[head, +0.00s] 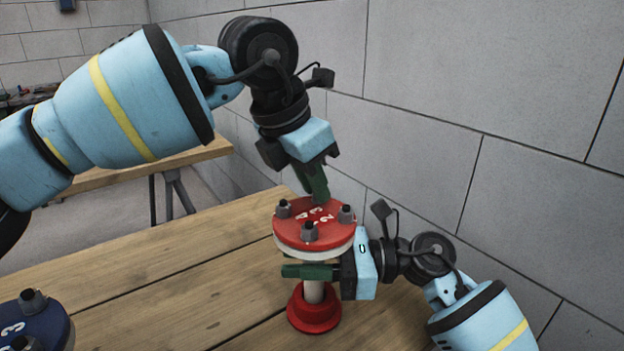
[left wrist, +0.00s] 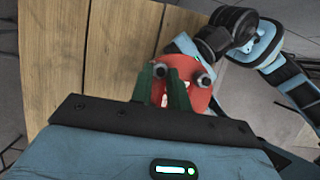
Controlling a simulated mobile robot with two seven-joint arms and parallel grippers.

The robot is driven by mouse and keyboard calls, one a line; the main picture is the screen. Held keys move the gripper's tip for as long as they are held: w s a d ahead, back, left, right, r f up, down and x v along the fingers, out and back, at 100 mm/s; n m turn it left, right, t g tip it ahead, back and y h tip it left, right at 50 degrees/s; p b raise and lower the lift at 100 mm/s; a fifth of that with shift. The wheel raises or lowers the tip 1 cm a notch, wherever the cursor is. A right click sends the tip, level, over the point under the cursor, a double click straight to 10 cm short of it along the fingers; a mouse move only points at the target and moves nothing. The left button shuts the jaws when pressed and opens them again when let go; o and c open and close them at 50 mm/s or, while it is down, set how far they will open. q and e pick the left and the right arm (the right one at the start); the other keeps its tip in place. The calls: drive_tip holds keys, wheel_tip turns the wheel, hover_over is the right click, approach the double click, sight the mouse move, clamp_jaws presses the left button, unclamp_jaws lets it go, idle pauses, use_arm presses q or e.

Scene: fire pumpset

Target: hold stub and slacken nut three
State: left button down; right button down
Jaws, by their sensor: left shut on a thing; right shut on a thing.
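The stub (head: 314,291) is a pale upright pipe rising from a red round base (head: 313,315), with a red flange (head: 330,234) on top. Three dark nuts show on the flange: left (head: 283,208), front (head: 310,231) and right (head: 346,214). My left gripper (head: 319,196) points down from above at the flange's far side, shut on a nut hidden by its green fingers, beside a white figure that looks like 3. My right gripper (head: 300,271) reaches in from the right, shut around the stub just under the flange. The red flange also shows in the left wrist view (left wrist: 200,98).
The wooden bench (head: 190,290) carries the stub. A dark blue flange with nuts (head: 45,328) stands at the lower left. A grey block wall (head: 480,100) rises close behind and to the right. Another wooden bench (head: 150,175) stands farther back left. Bench top between the flanges is clear.

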use_arm(q)
drive_tip(key=shift+n, duration=0.3)
drive_tip(key=c, duration=1.3)
unclamp_jaws()
drive_tip(key=shift+c, duration=0.2)
drive_tip(key=shift+r, duration=0.1)
drive_tip(key=v, duration=1.2)
drive_tip(key=shift+d, duration=0.1)
use_arm(e)
drive_tip(key=c, duration=1)
unclamp_jaws()
drive_tip(key=shift+c, duration=0.2)
drive_tip(key=shift+d, duration=0.1)
